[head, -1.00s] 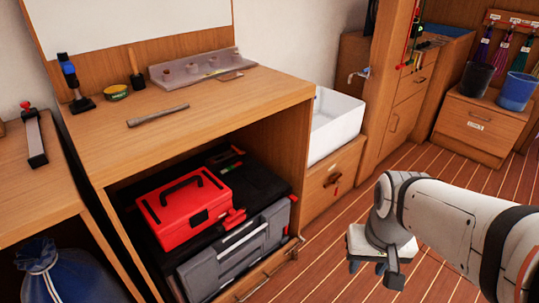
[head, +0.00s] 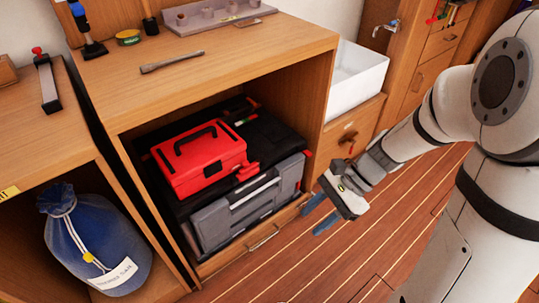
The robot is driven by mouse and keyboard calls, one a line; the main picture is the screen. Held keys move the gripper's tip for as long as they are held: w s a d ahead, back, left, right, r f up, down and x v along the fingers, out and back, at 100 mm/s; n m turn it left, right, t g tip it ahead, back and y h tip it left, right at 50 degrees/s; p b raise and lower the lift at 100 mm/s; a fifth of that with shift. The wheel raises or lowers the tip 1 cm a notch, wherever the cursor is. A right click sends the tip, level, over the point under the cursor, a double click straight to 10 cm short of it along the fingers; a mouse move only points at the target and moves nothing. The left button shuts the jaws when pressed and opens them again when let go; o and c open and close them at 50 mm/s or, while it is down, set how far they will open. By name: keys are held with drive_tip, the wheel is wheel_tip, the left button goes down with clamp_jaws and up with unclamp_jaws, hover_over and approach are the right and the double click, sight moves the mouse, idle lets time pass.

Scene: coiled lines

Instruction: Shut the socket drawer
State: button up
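My gripper (head: 320,212) has two blue fingers, spread apart and empty. It hangs above the floor, just right of the low drawer's right end, apart from the handle.
The white basin (head: 355,78) is right of the cabinet. A file-like tool (head: 172,62) lies on the worktop (head: 225,50). The striped floor (head: 330,262) in front is clear.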

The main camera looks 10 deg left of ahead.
sight(258, 194)
drive_tip(key=w+a+f+m+y, duration=0.4)
drive_tip(key=w+a+m+y, duration=0.15)
drive_tip(key=a+m, duration=0.2)
drive_tip(key=w+a+f+m+t+y, duration=0.15)
drive_tip(key=w+f+m+t, duration=0.35)
drive_tip(key=f+m, duration=0.5)
drive_tip(key=w+a+f+m+t+y, duration=0.1)
drive_tip(key=w+f+m+t+y, duration=0.2)
drive_tip(key=w+f+m+t, duration=0.55)
drive_tip(key=a+m+g+b, duration=0.1)
drive_tip(key=a, duration=0.1)
drive_tip(key=a+r+m+g, duration=0.1)
drive_tip(key=a, duration=0.2)
drive_tip(key=s+a+g+b, duration=0.1)
drive_tip(key=a, duration=0.1)
drive_tip(key=shift+a+r+m+b, duration=0.15)
drive_tip(key=shift+r+m+b, duration=0.1)
drive_tip(key=shift+m+b, duration=0.15)
drive_tip(key=shift+c, duration=0.4)
clamp_jaws()
